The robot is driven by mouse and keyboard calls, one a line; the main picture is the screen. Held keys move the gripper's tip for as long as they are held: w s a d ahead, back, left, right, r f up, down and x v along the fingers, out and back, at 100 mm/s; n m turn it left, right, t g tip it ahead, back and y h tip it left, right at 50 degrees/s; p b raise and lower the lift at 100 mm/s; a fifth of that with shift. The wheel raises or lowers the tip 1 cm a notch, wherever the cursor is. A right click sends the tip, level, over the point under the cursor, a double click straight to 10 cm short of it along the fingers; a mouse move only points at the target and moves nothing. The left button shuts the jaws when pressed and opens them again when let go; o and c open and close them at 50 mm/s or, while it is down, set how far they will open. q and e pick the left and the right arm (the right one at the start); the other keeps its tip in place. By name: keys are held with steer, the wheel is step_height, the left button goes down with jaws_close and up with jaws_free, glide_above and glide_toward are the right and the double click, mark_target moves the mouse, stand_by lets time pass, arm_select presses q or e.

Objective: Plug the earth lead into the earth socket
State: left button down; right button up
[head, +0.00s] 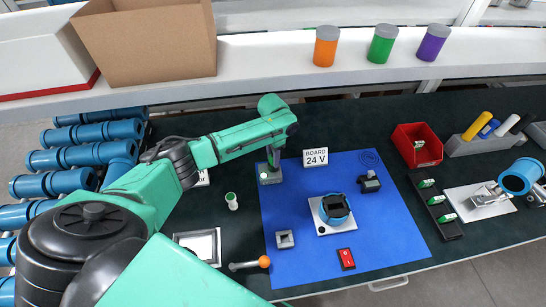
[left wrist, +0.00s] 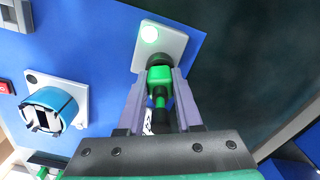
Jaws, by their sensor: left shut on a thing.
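The earth lead's green plug (left wrist: 160,78) is between the two fingers of my left gripper (left wrist: 161,88), which is shut on it. The plug's front end meets the dark round earth socket (left wrist: 162,57) on a grey unit (left wrist: 176,42); how deep it sits is hidden. A green lamp (left wrist: 150,33) on that unit is lit. In the head view the grey unit (head: 270,178) stands at the left edge of the blue mat, with my left gripper (head: 272,160) right over it. My right gripper is not in view.
On the blue mat (head: 385,230) are a blue round housing (head: 335,208) on a white plate, a red switch (head: 346,259), a grey square block (head: 285,239) and a "BOARD 24 V" sign (head: 316,157). A red bin (head: 418,146) stands at right. An orange-knobbed tool (head: 264,262) lies in front.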

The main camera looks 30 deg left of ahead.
arm_select(q)
steer(key=c, duration=0.5)
jaws_free()
step_height(320, 180, up, 14)
steer(key=shift+r+b, duration=0.25)
steer(key=shift+b, duration=0.6)
